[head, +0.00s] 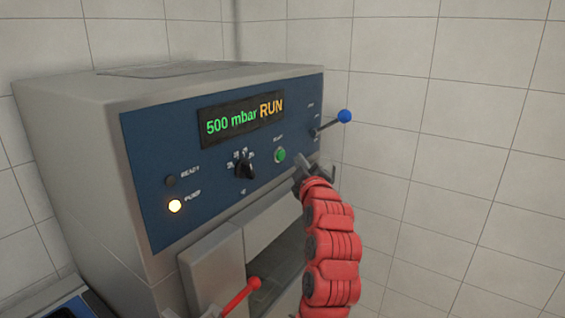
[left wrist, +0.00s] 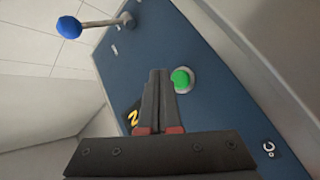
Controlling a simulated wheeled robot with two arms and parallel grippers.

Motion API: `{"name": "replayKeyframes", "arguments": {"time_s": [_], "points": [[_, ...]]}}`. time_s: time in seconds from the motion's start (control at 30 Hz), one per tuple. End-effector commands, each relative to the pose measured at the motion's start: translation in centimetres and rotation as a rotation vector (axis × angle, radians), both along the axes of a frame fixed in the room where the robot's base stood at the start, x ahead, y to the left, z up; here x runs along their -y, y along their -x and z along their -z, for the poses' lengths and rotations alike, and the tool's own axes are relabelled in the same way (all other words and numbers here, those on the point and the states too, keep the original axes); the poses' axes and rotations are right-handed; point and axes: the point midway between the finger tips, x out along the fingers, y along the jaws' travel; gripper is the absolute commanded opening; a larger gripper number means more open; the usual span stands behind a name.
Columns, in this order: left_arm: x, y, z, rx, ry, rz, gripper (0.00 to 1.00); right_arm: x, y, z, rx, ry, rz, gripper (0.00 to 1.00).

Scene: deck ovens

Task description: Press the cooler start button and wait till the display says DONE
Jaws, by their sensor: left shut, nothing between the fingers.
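The cooler's blue panel (head: 150,160) carries a dark display (head: 242,114) that reads "500 mbar" in green and "RUN" in orange. The round green button (head: 280,155) sits below the display, right of a black knob (head: 245,168). My left gripper (head: 312,174) is shut and empty, just right of and below the green button, with a small gap visible in the head view. In the left wrist view the closed fingertips (left wrist: 159,73) are beside the green button (left wrist: 181,79); whether they touch the panel is unclear. My right gripper is not in view.
The lamp labelled PUMP (head: 175,206) glows; the lamp labelled READY (head: 170,181) is dark. A blue-knobbed lever (head: 344,116) sticks out at the panel's right. A red-handled lever (head: 253,284) stands by the opening below. A tiled wall (head: 450,120) lies behind, right.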

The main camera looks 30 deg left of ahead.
Motion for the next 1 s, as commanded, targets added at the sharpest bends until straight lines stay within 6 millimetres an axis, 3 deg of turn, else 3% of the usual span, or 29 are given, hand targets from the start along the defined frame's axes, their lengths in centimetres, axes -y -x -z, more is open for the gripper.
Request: {"name": "replayKeyframes", "arguments": {"time_s": [0.03, 0.3, 1.0], "points": [[0.6, 0.0, 0.5, 0.001, 0.001, 0.003, 0.0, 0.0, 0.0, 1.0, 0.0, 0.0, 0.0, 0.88], [2.8, 0.2, 0.1, 0.002, 0.001, 0.002, 0.0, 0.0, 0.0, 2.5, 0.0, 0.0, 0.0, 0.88], [2.8, 0.2, 0.0, 0.001, 0.001, 0.0, 0.0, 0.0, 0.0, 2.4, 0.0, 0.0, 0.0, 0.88]]}}
